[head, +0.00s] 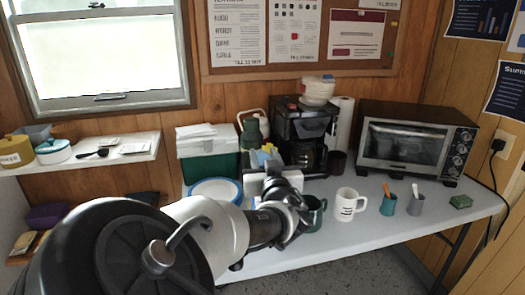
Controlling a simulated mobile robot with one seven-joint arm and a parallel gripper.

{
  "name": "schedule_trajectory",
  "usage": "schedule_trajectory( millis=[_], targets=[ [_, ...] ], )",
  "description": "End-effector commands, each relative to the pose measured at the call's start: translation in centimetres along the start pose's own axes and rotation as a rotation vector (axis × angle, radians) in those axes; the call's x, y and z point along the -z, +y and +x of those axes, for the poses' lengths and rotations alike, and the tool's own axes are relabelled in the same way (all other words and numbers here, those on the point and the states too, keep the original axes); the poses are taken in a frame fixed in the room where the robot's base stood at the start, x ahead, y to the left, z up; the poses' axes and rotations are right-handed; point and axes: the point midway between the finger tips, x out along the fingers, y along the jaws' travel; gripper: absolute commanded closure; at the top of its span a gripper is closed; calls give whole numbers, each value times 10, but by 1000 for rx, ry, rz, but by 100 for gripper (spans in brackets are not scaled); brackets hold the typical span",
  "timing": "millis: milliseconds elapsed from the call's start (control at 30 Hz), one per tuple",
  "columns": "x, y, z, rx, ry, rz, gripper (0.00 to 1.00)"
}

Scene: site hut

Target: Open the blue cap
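No blue cap can be made out for certain. My gripper (298,212) is over the front middle of the table, at the end of my arm, which reaches in from the lower left. Its fingers are dark and foreshortened, so their opening does not show. A dark green mug (317,212) is just right of it; I cannot tell whether they touch.
A white mug (347,205), a teal cup (388,205), a grey cup (416,203) and a green sponge (461,202) stand along the right. Behind are a cooler (223,160), coffee maker (302,125) and toaster oven (412,145). The front right tabletop is clear.

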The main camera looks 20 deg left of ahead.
Motion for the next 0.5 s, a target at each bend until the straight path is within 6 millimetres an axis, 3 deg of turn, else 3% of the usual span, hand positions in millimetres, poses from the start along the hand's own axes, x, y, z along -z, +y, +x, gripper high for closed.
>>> schedule_trajectory(
  millis=[400,500],
  targets=[
    [0,0,-2,1,0,0,67],
    [0,0,-2,1,0,0,82]
  ],
)
